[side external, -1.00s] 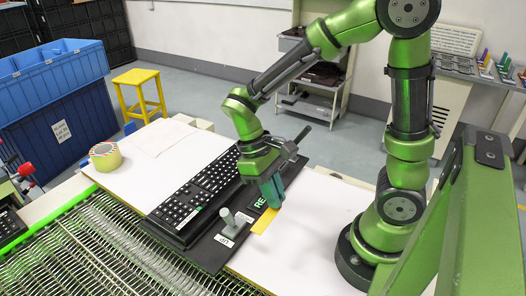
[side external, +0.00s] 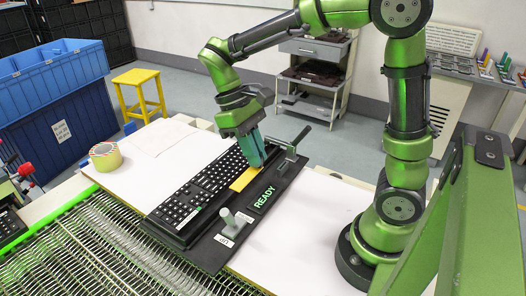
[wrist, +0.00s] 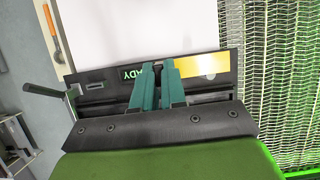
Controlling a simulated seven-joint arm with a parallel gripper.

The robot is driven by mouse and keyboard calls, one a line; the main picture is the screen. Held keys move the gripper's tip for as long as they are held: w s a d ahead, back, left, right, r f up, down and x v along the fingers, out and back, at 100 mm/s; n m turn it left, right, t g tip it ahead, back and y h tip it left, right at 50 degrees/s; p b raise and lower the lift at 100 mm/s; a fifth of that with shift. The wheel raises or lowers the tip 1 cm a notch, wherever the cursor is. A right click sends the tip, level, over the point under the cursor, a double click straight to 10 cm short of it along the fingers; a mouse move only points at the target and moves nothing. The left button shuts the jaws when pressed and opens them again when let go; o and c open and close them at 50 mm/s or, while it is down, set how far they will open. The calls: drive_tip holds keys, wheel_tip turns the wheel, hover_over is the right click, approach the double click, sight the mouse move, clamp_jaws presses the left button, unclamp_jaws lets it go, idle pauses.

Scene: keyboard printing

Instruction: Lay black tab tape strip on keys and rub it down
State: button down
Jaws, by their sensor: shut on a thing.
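My gripper (side external: 258,163) is shut on one end of a yellow tape strip (side external: 243,179). The strip's black tab cannot be made out clearly between the teal fingers. The strip sticks out toward the lower left, over the near right edge of the black keyboard (side external: 185,208). I cannot tell whether it touches the keys. In the wrist view my fingers (wrist: 160,64) point at the black fixture, and the yellow strip (wrist: 202,66) extends to their right. The keyboard's keys are hidden there by my gripper.
The black fixture (side external: 212,258) carries a lit READY panel (side external: 264,199), a grey upright knob (side external: 228,218) and a handled clamp (side external: 296,143). A tape roll (side external: 104,156) stands on the white table at left. A metal mesh belt (side external: 110,245) runs along the front.

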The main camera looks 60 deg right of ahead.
drive_tip(key=w+d+f, duration=0.1)
drive_tip(key=w+d, duration=0.3)
drive_tip(key=w, duration=0.4)
drive_tip(key=w+d, duration=0.5)
drive_tip(key=w, duration=0.4)
drive_tip(key=shift+w+d+f, duration=0.15)
drive_tip(key=shift+f, duration=1.95)
drive_tip(key=shift+w+d+f, duration=0.1)
drive_tip(key=shift+f, duration=1.95)
drive_tip(key=shift+w+d+f, duration=0.15)
drive_tip(key=shift+f, duration=1.95)
drive_tip(key=shift+f, duration=0.4)
drive_tip(key=c, duration=1.1)
unclamp_jaws()
